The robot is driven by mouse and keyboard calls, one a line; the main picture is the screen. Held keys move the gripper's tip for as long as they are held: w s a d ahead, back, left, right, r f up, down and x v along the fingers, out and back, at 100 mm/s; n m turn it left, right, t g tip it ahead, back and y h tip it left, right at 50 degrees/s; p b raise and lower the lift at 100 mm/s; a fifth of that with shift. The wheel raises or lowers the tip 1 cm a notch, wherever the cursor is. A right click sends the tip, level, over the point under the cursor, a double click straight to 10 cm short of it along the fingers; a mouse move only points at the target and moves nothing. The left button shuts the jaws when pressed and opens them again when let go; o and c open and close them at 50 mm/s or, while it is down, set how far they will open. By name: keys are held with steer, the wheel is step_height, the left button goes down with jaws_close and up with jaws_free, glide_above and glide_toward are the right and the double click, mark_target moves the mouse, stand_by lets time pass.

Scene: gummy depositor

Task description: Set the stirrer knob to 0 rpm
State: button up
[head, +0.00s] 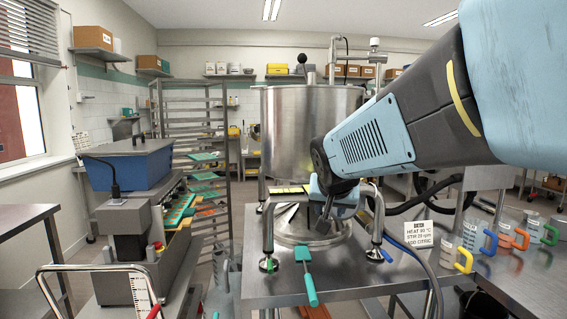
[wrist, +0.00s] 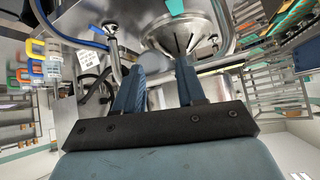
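I cannot make out the stirrer knob or any rpm reading in either view. The large steel kettle (head: 290,130) stands on legs on the steel table in the middle of the head view. Its conical underside shows in the wrist view (wrist: 190,38). My gripper (head: 326,213) is low in front of the kettle, pointing down, and hides part of its lower side.
A printed card (head: 418,234) stands right of the kettle, near coloured-handled jugs (head: 478,238). A green-handled tool (head: 307,275) lies at the table's front. Hoses run beside the kettle's right leg. A blue-hopper machine (head: 130,165) and a tray rack (head: 195,130) stand left.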

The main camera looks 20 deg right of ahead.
steer(key=w+d+r+m+t+h, duration=0.1)
steer(key=w+d+m+t, duration=0.1)
steer(key=w+d+m, duration=0.5)
steer(key=w+d+r+m+t+h, duration=0.1)
steer(key=w+d+t, duration=0.1)
steer(key=w+d, duration=0.65)
steer(key=s+d+m+t+y, duration=0.1)
steer(key=s+d+m+t, duration=0.15)
steer(key=d, duration=0.65)
steer(key=s+d+m+t+y, duration=0.1)
steer(key=s+d+m+t, duration=0.2)
steer(key=d, duration=0.6)
steer(key=w+d+m, duration=0.1)
steer(key=w+d, duration=0.2)
steer(key=w, duration=1.1)
steer(key=shift+d+f, duration=0.15)
steer(key=shift+d, duration=0.15)
steer(key=shift+w, duration=0.1)
jaws_close()
